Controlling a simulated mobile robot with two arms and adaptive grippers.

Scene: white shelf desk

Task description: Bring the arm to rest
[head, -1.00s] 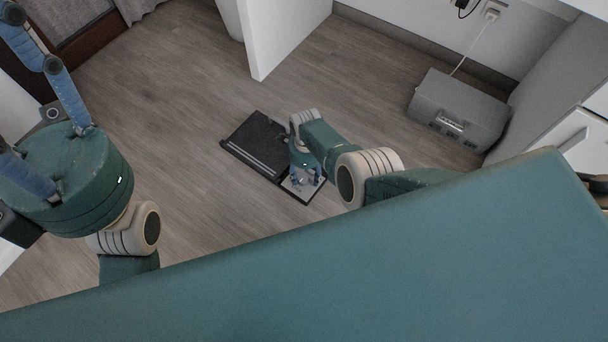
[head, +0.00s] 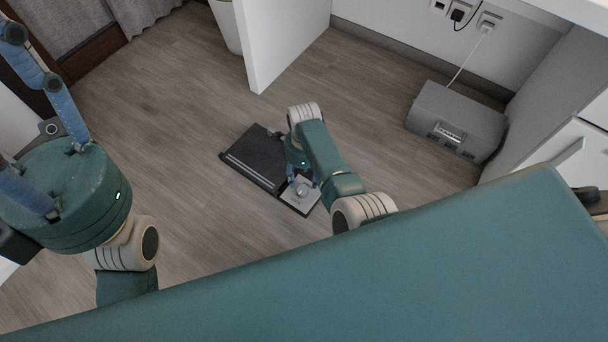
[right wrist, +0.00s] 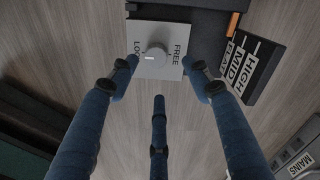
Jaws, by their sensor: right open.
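My right gripper (head: 298,182) hangs over a pale plate with a round knob (head: 302,190), at the near right end of a dark flat device (head: 258,155) on the floor. In the right wrist view, my right gripper (right wrist: 158,76) is open and empty, its blue fingers spread. The knob (right wrist: 156,58) stands ahead of the fingertips, apart from them, between the words FREE and LOCK; its white mark is on the left side. My left gripper (head: 45,120) is at the left edge; its blue fingers run out of frame.
A grey box (head: 455,122) with a cable to a wall socket stands at the right. A white panel (head: 280,40) stands upright at the back. A dark scale plate (right wrist: 248,68) reads HIGH and MID. Wooden floor around the device is clear.

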